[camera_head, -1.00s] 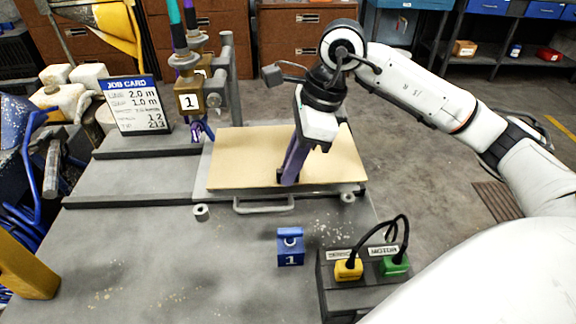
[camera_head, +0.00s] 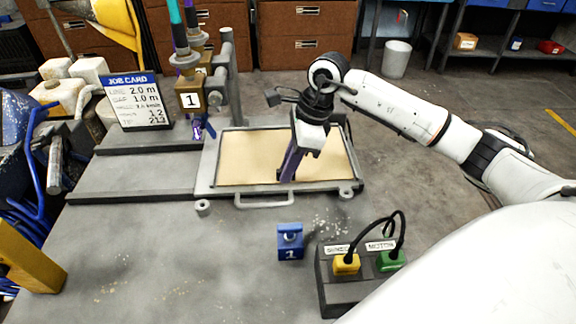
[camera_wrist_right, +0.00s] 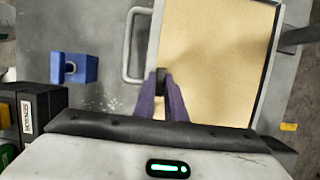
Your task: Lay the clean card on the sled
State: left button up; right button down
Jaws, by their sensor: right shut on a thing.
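The clean tan card (camera_head: 245,158) lies within the grey frame of the sled (camera_head: 222,189), which has a handle at its front. Grey rim shows around the card's visible sides. My right gripper (camera_head: 287,180) is shut on the card's front edge, its purple fingers pointing down. In the right wrist view the fingers (camera_wrist_right: 161,78) meet at the card's edge (camera_wrist_right: 215,60), beside the sled handle (camera_wrist_right: 131,45). The fingers hide a small part of the card. My left gripper is out of view.
A blue block (camera_head: 290,241) marked 1 and a dark box (camera_head: 340,290) with yellow and green plugs stand in front.

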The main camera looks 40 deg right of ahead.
jog(key=c, duration=2.3)
grip_release()
jog(key=shift+f, duration=0.15)
jog(key=o, duration=0.5)
jog(key=v, duration=1.2)
jog(key=shift+r, duration=0.2)
